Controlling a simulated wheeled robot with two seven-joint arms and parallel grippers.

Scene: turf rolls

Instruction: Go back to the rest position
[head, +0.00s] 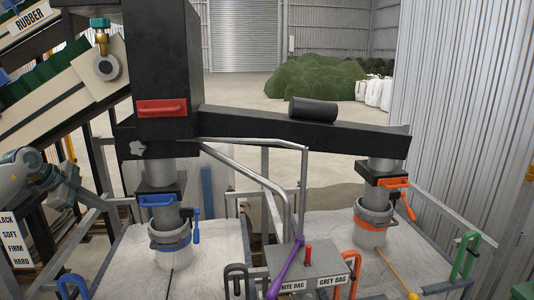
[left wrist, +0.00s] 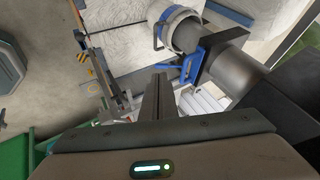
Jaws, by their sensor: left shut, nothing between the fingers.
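My left gripper (left wrist: 158,80) shows in the left wrist view as a dark pair of fingers pressed together, with nothing between them. It points toward the filling station, where a grey spout (left wrist: 190,36) with a blue handle (left wrist: 192,72) hangs over a white bag. In the head view, a grey rounded part at the left edge may be my left arm; I cannot make out the fingers there. My right gripper shows in neither view.
A black machine (head: 160,60) with a red handle (head: 162,108) stands ahead. Its left spout (head: 170,215) has blue fittings and its right spout (head: 378,205) orange ones. A lever box (head: 305,265) stands between. A conveyor (head: 60,85) rises at left; green turf piles lie behind.

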